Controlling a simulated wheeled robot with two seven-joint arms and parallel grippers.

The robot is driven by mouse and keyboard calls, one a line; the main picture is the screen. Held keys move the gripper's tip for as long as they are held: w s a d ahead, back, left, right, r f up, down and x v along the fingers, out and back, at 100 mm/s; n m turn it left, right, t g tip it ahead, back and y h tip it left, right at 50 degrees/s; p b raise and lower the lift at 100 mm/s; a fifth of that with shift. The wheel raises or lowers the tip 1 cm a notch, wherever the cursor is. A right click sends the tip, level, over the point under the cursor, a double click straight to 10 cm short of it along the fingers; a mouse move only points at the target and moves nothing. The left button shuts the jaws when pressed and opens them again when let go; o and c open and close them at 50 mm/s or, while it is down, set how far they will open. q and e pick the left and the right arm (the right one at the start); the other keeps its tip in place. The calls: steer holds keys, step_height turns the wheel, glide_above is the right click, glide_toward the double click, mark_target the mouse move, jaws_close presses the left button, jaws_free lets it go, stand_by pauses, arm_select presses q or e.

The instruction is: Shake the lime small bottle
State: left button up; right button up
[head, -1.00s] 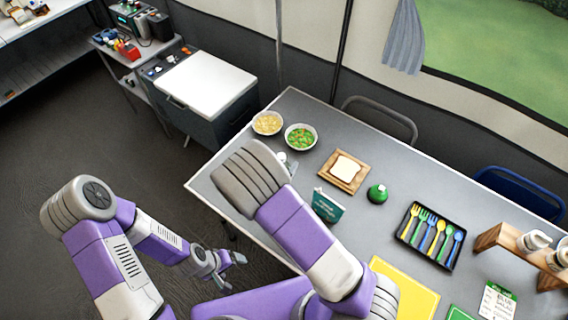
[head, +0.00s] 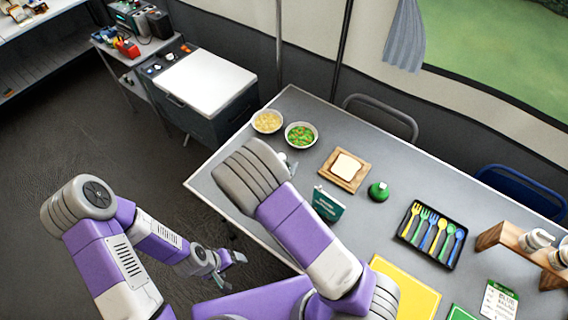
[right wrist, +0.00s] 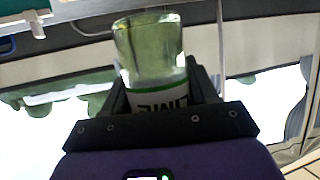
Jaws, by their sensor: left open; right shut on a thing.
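The lime small bottle (right wrist: 150,52) is clear, pale greenish glass with a white and green label that reads partly as "LIME". The lettering is upside down in the right wrist view. My right gripper (right wrist: 162,88) is shut on it, with one dark finger on each side of the label. The bottle's lower part in that view is hidden behind the gripper body. In the head view my right forearm covers most of the right gripper and the bottle. My left gripper (head: 229,264) is open and empty, low beside the table's left edge, over the floor.
The grey table (head: 330,123) holds two bowls (head: 267,121), bread on a board (head: 344,170), a green round container (head: 378,192), a teal sign (head: 328,204), a cutlery tray (head: 432,235), a yellow mat (head: 408,290) and a wooden rack (head: 515,240).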

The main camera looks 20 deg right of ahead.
step_height(320, 180, down, 2)
steer(key=shift+b, duration=0.3)
step_height(320, 180, up, 6)
steer(key=p, duration=0.4)
steer(key=shift+f+p, duration=0.2)
steer(key=shift+p, duration=0.2)
step_height(320, 180, down, 6)
steer(key=b, duration=0.4)
steer(key=shift+r+b, duration=0.15)
steer(key=shift+b, duration=0.15)
arm_select(q)
steer(key=shift+f, duration=0.6)
arm_select(e)
steer(key=shift+r, duration=0.15)
steer(key=shift+r, duration=0.1)
